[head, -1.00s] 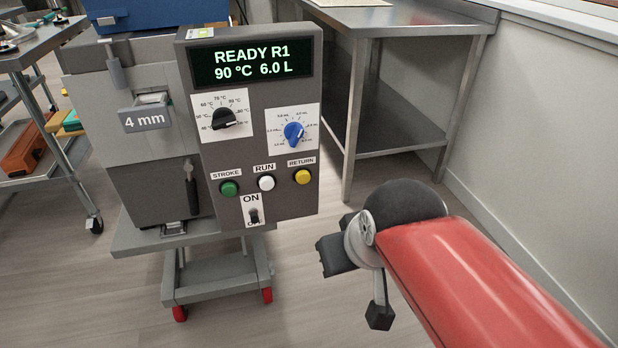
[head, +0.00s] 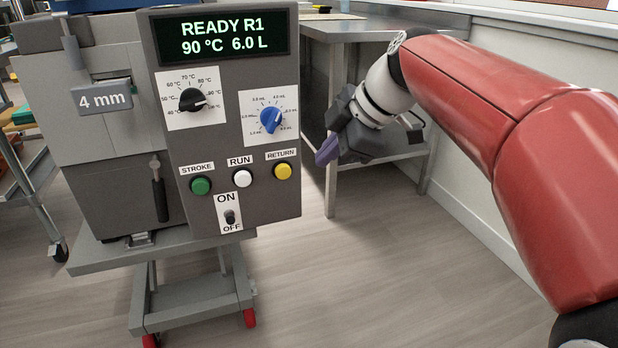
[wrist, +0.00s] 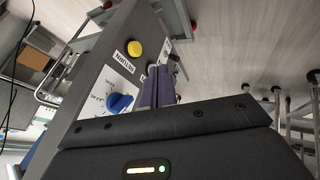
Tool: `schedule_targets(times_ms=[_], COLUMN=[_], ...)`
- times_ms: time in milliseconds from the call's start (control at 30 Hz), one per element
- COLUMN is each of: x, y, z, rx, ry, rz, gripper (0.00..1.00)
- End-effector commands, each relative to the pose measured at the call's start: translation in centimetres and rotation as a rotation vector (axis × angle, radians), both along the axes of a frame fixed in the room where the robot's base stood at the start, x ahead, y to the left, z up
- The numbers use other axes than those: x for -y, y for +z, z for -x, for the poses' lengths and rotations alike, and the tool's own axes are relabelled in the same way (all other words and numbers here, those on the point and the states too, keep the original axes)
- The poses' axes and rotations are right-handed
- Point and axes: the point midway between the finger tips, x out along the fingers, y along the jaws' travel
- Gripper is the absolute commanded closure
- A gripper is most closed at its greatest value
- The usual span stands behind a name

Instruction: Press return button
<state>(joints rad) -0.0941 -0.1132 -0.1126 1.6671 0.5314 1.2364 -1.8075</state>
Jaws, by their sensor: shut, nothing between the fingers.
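The yellow return button (head: 283,171) is the rightmost of three buttons on the depositor's grey control panel (head: 220,125), under a "RETURN" label. The button also shows in the wrist view (wrist: 134,49), with the fingers below and to the right of it. My gripper (head: 326,152) is shut and empty, to the right of the panel and apart from the button. Its purple fingers (wrist: 166,88) lie together in the wrist view. The display (head: 220,37) reads "READY R1 90 °C 6.0 L".
The green stroke button (head: 201,185) and white run button (head: 243,178) sit left of the yellow one. An ON/OFF switch (head: 230,216) is below. A blue dial (head: 271,120) is above. A steel table (head: 335,35) stands behind my arm. Floor at right is clear.

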Motion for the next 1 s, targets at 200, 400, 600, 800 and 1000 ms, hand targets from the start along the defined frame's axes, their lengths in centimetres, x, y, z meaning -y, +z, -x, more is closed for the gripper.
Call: schedule_targets(times_ms=[200, 400, 600, 800, 1000], x=[-0.2, -0.2, -1.0, -2.9, -5.0], y=[0.1, 0.0, -1.2, -4.5, -7.9], z=[-0.4, -0.4, -0.9, -2.2, -3.7], rx=[0.019, 0.018, 0.016, 0.013, 0.014], ry=[0.037, 0.035, 0.036, 0.036, 0.036], rz=[0.004, 0.004, 0.004, 0.004, 0.005], gripper=[1.00, 1.00, 1.00, 1.00, 1.00])
